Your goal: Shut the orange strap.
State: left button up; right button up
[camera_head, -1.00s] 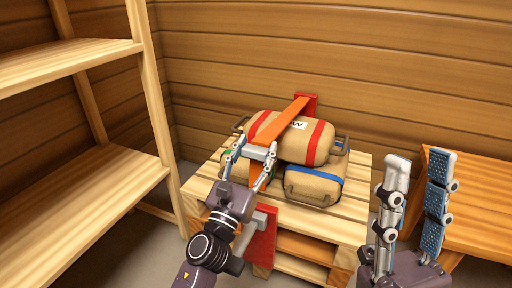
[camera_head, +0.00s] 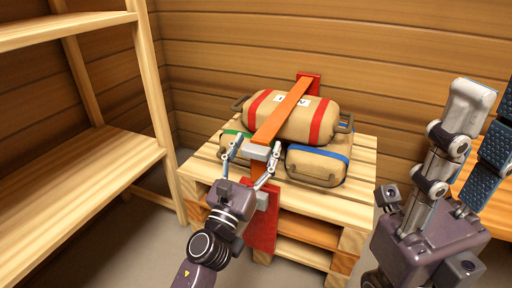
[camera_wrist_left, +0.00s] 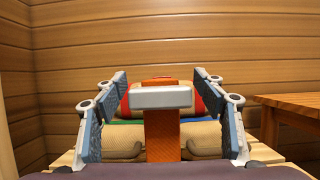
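The orange strap (camera_head: 284,107) runs from a red bracket (camera_head: 309,82) at the back, over the top sack, to the front. A pale grey bar (camera_wrist_left: 160,97) sits across its front end, and orange strap hangs below the bar. A red front plate (camera_head: 261,225) with a grey catch (camera_head: 262,200) stands below. My left gripper (camera_head: 253,158) is at the strap's front end. Its fingers are spread to either side of the bar with narrow gaps in the left wrist view (camera_wrist_left: 160,82). My right gripper (camera_head: 485,115) is open and empty at the right.
A tan sack with red bands (camera_head: 322,119) lies on top of sacks with blue (camera_head: 317,167) and green bands, on a wooden pallet (camera_head: 350,205). Wooden shelves (camera_head: 90,175) stand left, a wooden bench (camera_wrist_left: 290,105) right. Plank walls close the back.

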pick_arm(q)
jog(key=shift+s, duration=0.15)
jog(key=v, duration=1.2)
dwell(0.4)
